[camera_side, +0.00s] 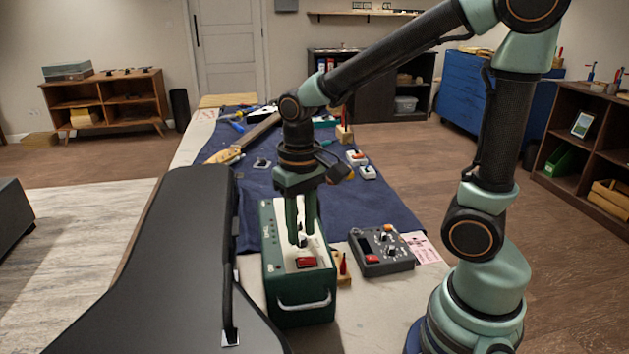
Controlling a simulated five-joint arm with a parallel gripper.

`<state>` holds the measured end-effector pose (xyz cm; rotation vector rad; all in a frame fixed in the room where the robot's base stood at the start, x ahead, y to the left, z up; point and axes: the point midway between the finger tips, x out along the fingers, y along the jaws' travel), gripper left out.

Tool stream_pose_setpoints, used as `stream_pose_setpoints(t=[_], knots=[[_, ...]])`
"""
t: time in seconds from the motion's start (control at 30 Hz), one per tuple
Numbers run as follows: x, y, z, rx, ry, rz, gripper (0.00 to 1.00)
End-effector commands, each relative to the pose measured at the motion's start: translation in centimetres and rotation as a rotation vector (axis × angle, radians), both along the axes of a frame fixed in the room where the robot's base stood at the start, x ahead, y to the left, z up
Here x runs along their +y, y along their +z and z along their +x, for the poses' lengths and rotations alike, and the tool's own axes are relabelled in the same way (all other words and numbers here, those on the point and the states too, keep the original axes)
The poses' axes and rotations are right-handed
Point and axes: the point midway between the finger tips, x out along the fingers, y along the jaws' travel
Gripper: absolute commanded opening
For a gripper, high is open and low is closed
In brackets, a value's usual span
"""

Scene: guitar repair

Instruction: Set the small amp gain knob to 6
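The small green amp (299,289) stands on the bench, with a pale top panel, a red switch (306,262) and a metal handle at the near end. My gripper (301,238) points straight down over the amp's top panel, its fingertips at or just above the panel behind the red switch. The fingers hide that part of the panel. I cannot make out the gain knob, its pointer or its numbers, nor whether the fingers are closed around a knob.
A black case (160,265) stands close along the amp's left. A dark pedal box (381,250) with knobs lies to the right. A small wooden holder (343,270) with a red-handled tool is between them. A blue mat (375,205) with tools and a guitar neck (240,142) lies behind.

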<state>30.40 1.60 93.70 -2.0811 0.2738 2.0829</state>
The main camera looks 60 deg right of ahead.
Motion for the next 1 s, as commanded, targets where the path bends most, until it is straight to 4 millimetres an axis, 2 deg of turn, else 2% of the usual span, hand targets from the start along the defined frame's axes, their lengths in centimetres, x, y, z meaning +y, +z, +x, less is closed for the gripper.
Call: stream_pose_setpoints(t=[0.73, 1.0], knots=[[0.0, -1.4, 0.0, 0.000, 0.000, 0.000, 0.34], [0.0, -1.1, 0.0, -0.001, 0.000, 0.000, 0.34]])
